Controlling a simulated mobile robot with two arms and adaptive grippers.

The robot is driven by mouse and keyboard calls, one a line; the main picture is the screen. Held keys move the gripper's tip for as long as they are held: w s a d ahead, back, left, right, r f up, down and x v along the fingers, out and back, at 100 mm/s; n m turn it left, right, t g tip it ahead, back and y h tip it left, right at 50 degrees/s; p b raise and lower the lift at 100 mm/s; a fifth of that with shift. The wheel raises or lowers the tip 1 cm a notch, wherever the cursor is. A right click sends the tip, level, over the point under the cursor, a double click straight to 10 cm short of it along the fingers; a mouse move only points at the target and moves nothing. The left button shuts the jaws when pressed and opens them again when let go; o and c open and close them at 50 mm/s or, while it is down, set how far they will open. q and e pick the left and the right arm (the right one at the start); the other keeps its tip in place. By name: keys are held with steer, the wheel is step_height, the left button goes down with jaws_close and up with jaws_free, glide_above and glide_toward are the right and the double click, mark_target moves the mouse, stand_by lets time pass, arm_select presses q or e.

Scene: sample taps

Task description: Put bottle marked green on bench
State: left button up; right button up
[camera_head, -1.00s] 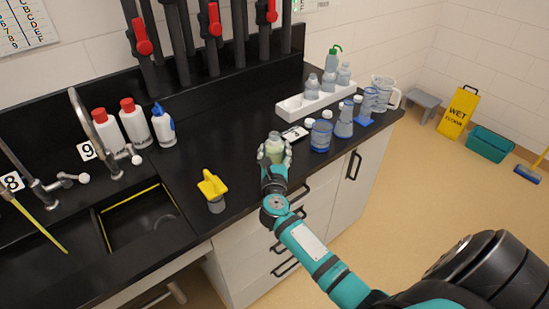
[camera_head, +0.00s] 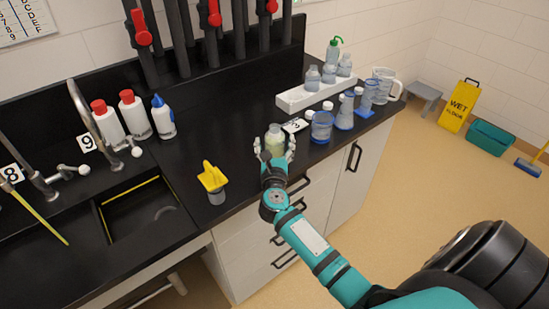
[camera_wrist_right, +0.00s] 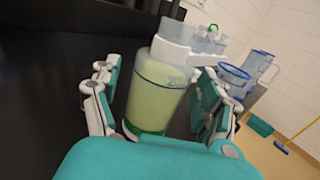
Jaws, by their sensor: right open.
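A clear bottle with pale green content (camera_head: 275,140) is at the front edge of the black bench (camera_head: 235,145). It also shows in the right wrist view (camera_wrist_right: 157,97), with a dark blue line, a green band at its base and a pale neck. It appears to stand on the bench top; the contact under its base is partly hidden. My right gripper (camera_head: 274,149) is open, with one finger on each side of the bottle. In the right wrist view the fingers (camera_wrist_right: 157,88) stand apart from its sides. My left gripper is not in view.
A white rack (camera_head: 300,100) with bottles stands behind, and a blue-based beaker (camera_head: 321,127) and other containers are close on the right. A grey bottle with a yellow top (camera_head: 214,183) stands left, beside the sink (camera_head: 150,212). Bench between is clear.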

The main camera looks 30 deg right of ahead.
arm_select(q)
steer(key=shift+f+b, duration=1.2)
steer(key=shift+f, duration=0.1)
arm_select(e)
steer(key=v, duration=1.1)
